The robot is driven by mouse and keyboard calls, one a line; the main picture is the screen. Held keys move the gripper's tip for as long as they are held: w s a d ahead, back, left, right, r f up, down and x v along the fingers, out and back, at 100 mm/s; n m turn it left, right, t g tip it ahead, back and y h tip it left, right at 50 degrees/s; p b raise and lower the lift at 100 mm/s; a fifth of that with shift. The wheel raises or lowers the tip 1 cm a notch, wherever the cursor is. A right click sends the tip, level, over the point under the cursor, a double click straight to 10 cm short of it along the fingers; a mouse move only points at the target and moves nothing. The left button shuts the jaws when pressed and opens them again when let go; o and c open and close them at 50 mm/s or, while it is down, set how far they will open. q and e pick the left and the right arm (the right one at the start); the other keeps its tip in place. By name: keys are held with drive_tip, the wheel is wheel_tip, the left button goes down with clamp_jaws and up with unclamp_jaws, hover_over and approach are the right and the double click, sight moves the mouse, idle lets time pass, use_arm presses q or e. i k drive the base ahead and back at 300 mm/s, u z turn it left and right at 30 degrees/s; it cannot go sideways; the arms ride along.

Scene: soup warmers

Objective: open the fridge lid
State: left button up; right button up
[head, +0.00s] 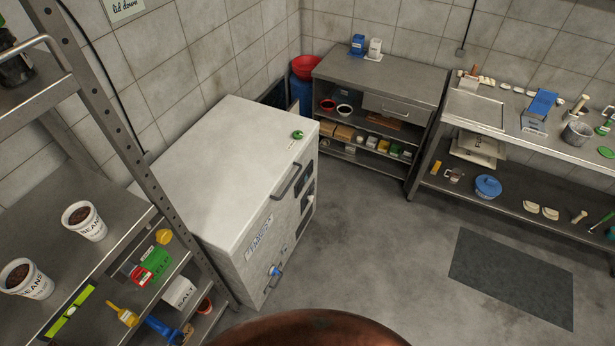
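The fridge is a white chest-like box (262,252) standing against the left wall, with a dark handle (291,181) on its front near the top edge. Its broad white lid (225,165) lies flat and looks shut. A small green item (297,134) rests on the lid near its far right corner, next to a small label. The front carries a lettered sign (259,234), dark panels and a blue tap-like part (275,270). Neither of my grippers is in view.
A metal shelf rack (150,190) with bean tubs (84,222) stands close at the left. A steel cabinet (385,68) and a long workbench (545,140) line the back. Open floor (385,240) with a dark mat (512,278) lies right of the fridge. A brown rounded surface (310,330) fills the bottom edge.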

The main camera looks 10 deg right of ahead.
sight(220, 176)
drive_tip(key=z, duration=0.05)
drive_tip(key=k, duration=1.05)
drive_tip(key=u, duration=0.65)
drive_tip(key=i, duration=1.55)
drive_tip(key=z, duration=0.55)
